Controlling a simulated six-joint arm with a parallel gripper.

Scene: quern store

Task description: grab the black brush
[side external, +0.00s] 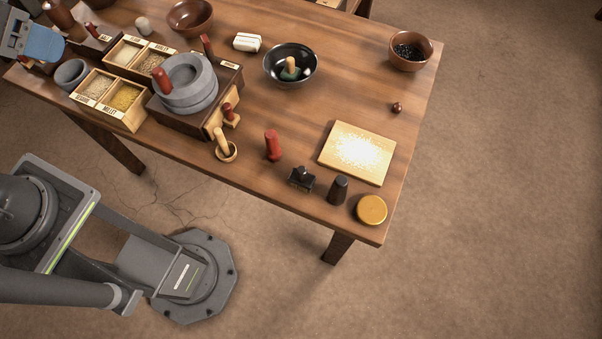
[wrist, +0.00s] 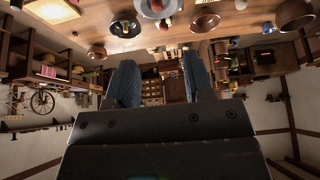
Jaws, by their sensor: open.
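A small black block with a knob-like grip on top, which looks like the black brush (side external: 302,179), stands near the table's front edge in the side view. It lies between a red upright piece (side external: 272,146) and a dark upright cylinder (side external: 338,190). My gripper (side external: 42,44) is at the far upper left of that view, well away from the brush. In the wrist view my gripper (wrist: 161,78) has its two blue fingers apart, with nothing between them. I cannot make out the brush in the wrist view.
A pale board (side external: 357,152) and a yellow round lid (side external: 371,210) are near the brush. A stone quern (side external: 186,85), grain boxes (side external: 125,105), and a black bowl (side external: 290,65) stand farther left and back. The table's right middle is mostly clear.

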